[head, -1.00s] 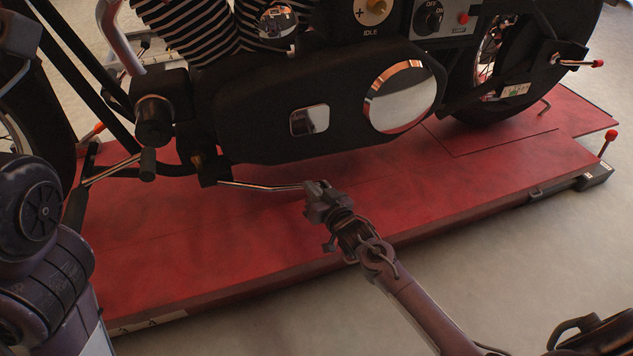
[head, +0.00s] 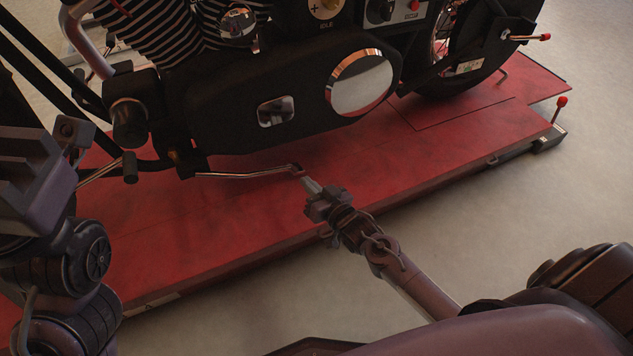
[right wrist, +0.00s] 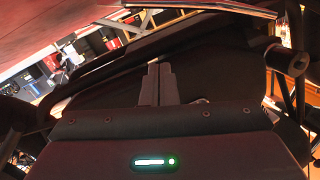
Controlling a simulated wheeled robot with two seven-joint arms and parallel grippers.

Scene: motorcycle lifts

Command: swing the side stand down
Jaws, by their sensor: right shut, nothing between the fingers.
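The side stand (head: 245,174) is a thin metal rod running right from its pivot under the motorcycle (head: 225,105), roughly level above the red lift deck, ending in a small bent foot. My right gripper (head: 308,184) is shut and empty, its tips just below and right of that foot; I cannot tell whether they touch. In the right wrist view the shut fingers (right wrist: 156,84) point away from the camera, with nothing between them. A metal bar (right wrist: 200,17) crosses the top of that view. My left arm is at the left edge of the head view; its jaws are unclear.
The red lift deck (head: 230,235) lies under the motorcycle. A red-knobbed lever (head: 561,103) stands at its right end. Another red-tipped lever (head: 543,37) sticks out by the rear wheel (head: 460,55). The grey floor (head: 470,220) in front is clear.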

